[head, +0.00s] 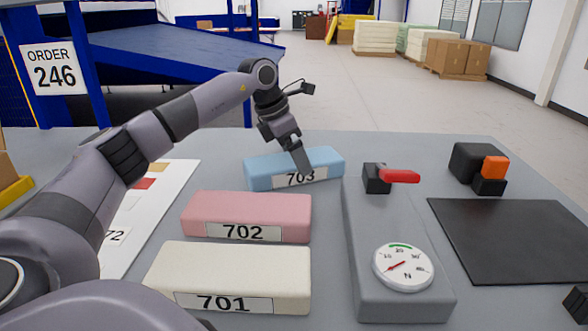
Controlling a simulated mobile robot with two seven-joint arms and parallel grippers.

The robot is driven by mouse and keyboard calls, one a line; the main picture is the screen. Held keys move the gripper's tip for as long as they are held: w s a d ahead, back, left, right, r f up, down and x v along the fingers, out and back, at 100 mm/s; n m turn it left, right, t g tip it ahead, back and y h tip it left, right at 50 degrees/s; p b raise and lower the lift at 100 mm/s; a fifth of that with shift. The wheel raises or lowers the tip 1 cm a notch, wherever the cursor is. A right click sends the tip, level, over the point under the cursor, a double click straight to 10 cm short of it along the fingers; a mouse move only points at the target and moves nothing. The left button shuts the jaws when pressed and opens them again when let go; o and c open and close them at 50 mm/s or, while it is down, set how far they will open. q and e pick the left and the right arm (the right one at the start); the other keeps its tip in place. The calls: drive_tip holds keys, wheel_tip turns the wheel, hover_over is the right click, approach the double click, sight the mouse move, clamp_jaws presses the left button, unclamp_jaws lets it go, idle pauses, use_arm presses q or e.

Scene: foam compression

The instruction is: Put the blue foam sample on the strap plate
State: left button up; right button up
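The blue foam sample (262,170), labelled 703, lies at the back of the grey table, behind the pink block. My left gripper (301,163) reaches down over its middle from above, with a finger in front of the top and part of the label. The fingers are seen nearly edge-on, so I cannot tell whether they are closed on the foam. A flat black plate (510,238), which may be the strap plate, lies bare on the right. A dark ribbed piece (576,303) at the right edge may be my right gripper; it is mostly cut off.
A pink block (247,208) labelled 702 and a cream block (230,269) labelled 701 lie in front. A grey gauge unit (375,236) with a red lever (399,176) stands between blocks and plate. A black device with an orange part (495,167) stands behind the plate.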

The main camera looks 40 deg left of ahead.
use_arm(q)
drive_tip(key=shift+w+f, duration=0.15)
drive_tip(key=shift+f, duration=0.2)
drive_tip(key=c, duration=0.8)
